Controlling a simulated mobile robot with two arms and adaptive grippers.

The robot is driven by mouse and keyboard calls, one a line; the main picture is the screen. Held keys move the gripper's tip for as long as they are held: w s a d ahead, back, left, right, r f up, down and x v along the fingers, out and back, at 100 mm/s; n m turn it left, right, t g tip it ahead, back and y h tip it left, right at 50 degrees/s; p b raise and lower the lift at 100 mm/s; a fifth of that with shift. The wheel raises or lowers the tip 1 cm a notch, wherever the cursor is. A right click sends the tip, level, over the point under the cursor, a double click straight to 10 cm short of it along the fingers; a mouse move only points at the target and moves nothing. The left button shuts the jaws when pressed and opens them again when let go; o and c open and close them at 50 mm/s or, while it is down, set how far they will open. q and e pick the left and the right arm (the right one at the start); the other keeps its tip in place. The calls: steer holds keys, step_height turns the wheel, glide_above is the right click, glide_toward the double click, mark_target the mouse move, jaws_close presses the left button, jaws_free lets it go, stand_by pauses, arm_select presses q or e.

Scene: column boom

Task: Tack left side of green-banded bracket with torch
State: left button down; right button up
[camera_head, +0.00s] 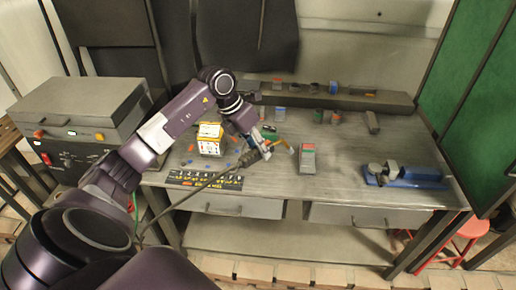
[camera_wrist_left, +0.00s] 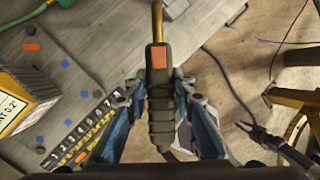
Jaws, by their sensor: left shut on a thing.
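My left gripper (camera_head: 264,146) is shut on the torch (camera_head: 250,158), above the middle of the workbench. In the left wrist view, the torch (camera_wrist_left: 160,88) has a black ribbed handle, an orange trigger and a copper neck pointing away between the blue fingers of the gripper (camera_wrist_left: 160,110). A small green thing (camera_head: 271,132) lies just behind the gripper, and something green (camera_wrist_left: 28,12) shows at the upper left of the wrist view. My right gripper is not in view.
A yellow-and-white box (camera_head: 210,139) and a black-yellow marked strip (camera_head: 206,180) are left of the torch. A grey block (camera_head: 307,158) stands right of it, a blue vise (camera_head: 405,175) farther right. A grey machine (camera_head: 75,125) is at left, a green screen (camera_head: 470,85) at right.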

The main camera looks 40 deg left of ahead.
arm_select(q)
steer(key=b+x, duration=0.1)
steer(key=x, duration=0.1)
steer(key=shift+w+d+f, duration=0.15)
steer(key=shift+w+f, duration=0.1)
steer(key=shift+w, duration=0.05)
steer(key=shift+b+x, duration=0.45)
steer(key=shift+x, duration=0.45)
steer(key=shift+w, duration=0.15)
steer(key=shift+w+f, duration=0.1)
steer(key=shift+f, duration=0.05)
steer(key=shift+w+d+f+b, duration=0.15)
steer(key=shift+f+b, duration=0.05)
steer(key=shift+b, duration=0.15)
stand_by(1.3)
stand_by(0.6)
steer(key=shift+w+d+r+p+v, duration=0.15)
steer(key=shift+p+v, duration=0.65)
steer(key=shift+v, duration=0.65)
steer(key=shift+d+p+v, duration=0.15)
steer(key=shift+p+v, duration=0.7)
steer(key=shift+v, duration=0.6)
steer(key=shift+w+d+r+p+v, duration=0.15)
steer(key=shift+p+v, duration=0.65)
steer(key=shift+v, duration=0.65)
